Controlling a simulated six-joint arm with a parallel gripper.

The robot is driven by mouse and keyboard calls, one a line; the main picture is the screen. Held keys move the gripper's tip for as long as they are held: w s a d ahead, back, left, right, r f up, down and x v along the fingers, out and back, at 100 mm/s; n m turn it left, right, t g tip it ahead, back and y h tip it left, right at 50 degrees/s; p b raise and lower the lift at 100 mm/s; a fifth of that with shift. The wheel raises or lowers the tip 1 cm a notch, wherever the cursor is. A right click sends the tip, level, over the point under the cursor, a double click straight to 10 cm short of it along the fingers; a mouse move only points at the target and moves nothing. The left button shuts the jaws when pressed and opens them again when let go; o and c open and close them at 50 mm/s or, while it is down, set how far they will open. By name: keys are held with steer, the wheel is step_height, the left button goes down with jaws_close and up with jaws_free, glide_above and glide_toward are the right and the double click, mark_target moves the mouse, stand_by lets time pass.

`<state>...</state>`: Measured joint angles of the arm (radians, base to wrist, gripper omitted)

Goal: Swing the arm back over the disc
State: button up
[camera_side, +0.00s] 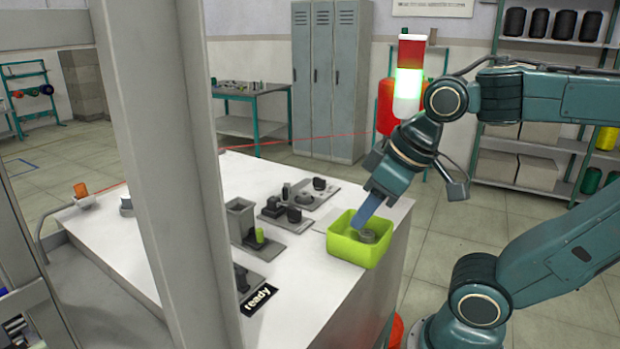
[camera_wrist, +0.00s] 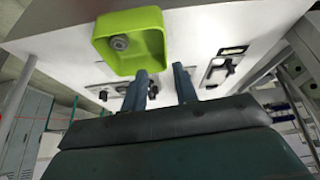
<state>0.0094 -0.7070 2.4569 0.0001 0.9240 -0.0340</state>
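A small grey disc (camera_side: 367,236) lies in the lime-green bin (camera_side: 352,252) at the near right corner of the white table. In the wrist view the disc (camera_wrist: 119,42) sits toward the left part of the bin (camera_wrist: 152,62). The exact height of the fingertips is unclear.
The white table (camera_side: 320,295) holds several grey fixtures (camera_side: 300,193) left of the bin and a black "ready" sign (camera_side: 259,299). A grey post (camera_side: 165,170) hides part of the table. A lit stack light (camera_side: 408,85) appears beside my wrist.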

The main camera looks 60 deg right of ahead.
steer(key=w+d+r+n+g, duration=0.3)
steer(key=w+r, duration=0.2)
steer(key=w, duration=0.5)
steer(key=n+g, duration=0.2)
steer(key=n, duration=0.1)
glide_above(285, 187)
steer(key=shift+f, duration=0.6)
steer(key=shift+f, duration=0.25)
steer(key=shift+a+f, duration=0.1)
steer(key=shift+f, duration=3.45)
steer(key=c, duration=0.6)
steer(key=shift+o, duration=0.2)
